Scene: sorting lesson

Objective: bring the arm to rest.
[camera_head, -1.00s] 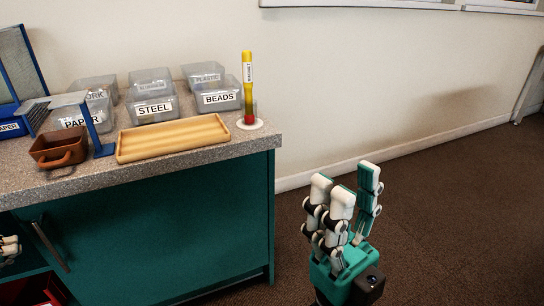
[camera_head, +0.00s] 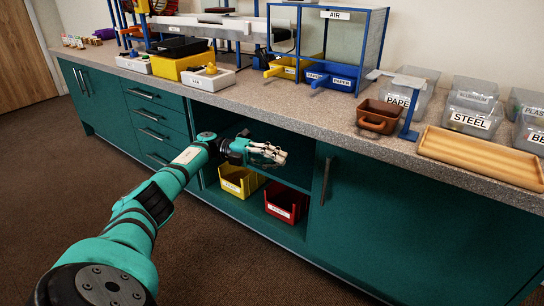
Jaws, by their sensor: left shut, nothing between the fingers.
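My left arm reaches in from the lower left. Its gripper (camera_head: 268,152) is shut and empty, in front of the open shelf of the teal cabinet (camera_head: 370,210), below the level of the counter top. The fingers point to the right. My right gripper does not show in this view.
A yellow bin (camera_head: 240,182) and a red bin (camera_head: 287,202) stand on the low shelf below my gripper. The counter (camera_head: 310,105) holds a brown scoop (camera_head: 378,116), a wooden tray (camera_head: 482,157), a blue bin (camera_head: 333,77) and clear labelled boxes. The floor at left is clear.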

